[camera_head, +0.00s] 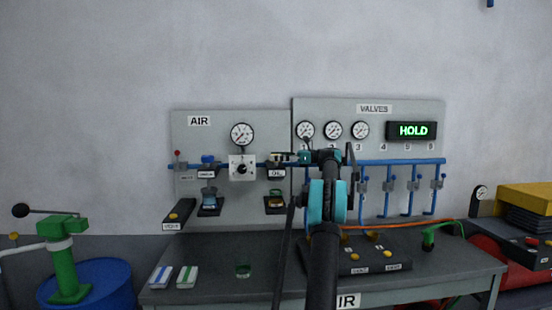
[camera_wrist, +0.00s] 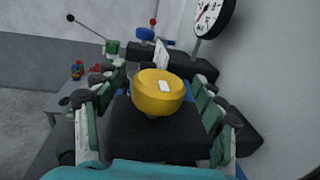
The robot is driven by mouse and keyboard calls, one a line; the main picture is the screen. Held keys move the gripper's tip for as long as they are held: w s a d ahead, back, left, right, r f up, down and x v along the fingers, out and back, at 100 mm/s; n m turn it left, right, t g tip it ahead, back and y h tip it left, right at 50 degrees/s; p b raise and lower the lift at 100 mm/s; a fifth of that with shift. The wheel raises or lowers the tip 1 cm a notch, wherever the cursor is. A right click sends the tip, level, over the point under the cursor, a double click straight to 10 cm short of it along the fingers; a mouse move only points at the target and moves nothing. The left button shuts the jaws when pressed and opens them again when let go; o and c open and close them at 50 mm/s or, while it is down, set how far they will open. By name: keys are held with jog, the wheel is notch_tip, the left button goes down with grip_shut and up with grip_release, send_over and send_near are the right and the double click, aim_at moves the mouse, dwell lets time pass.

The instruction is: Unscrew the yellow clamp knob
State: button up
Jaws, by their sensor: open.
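The yellow clamp knob (camera_wrist: 158,97) is in the middle of the wrist view, round with a small white mark on its top. In the head view my gripper (camera_head: 290,157) is in front of the OIL station on the AIR panel. The knob is not clearly seen there, and my arm covers part of the panel.
A round gauge (camera_wrist: 213,14) is close at the upper right of the wrist view. In the head view a blue pipe (camera_head: 400,161) with several valves runs along the panel. The bench (camera_head: 210,268) below holds small cartons (camera_head: 187,277) and a black box with yellow buttons (camera_head: 375,262).

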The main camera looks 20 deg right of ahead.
jog(key=v, duration=1.2)
dwell(0.3)
